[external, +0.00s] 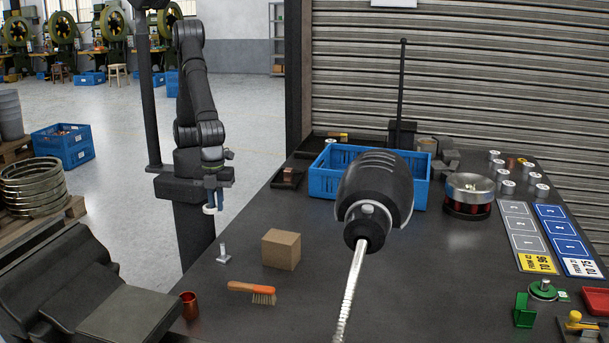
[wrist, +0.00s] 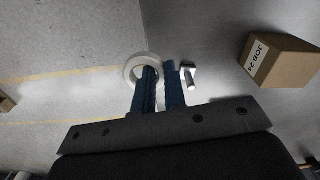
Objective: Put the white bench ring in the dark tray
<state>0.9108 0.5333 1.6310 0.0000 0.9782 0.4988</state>
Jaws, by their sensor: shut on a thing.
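The white bench ring (external: 208,210) hangs at the fingertips of my gripper (external: 214,198), left of the bench. In the wrist view the ring (wrist: 129,72) surrounds the tip of the left blue finger, and its right side lies between the two fingers of my gripper (wrist: 160,80). My gripper is shut on the ring's wall, above the floor and bench edge. A low dark tray (external: 280,186) sits at the bench's back left edge with a small brown block in it. It is not visible in the wrist view.
A small metal post (external: 224,256) stands on the bench near the gripper, beside a cardboard box (external: 281,249). A blue crate (external: 322,184) stands right of the tray. A large dark tool (external: 378,190) blocks part of the view.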

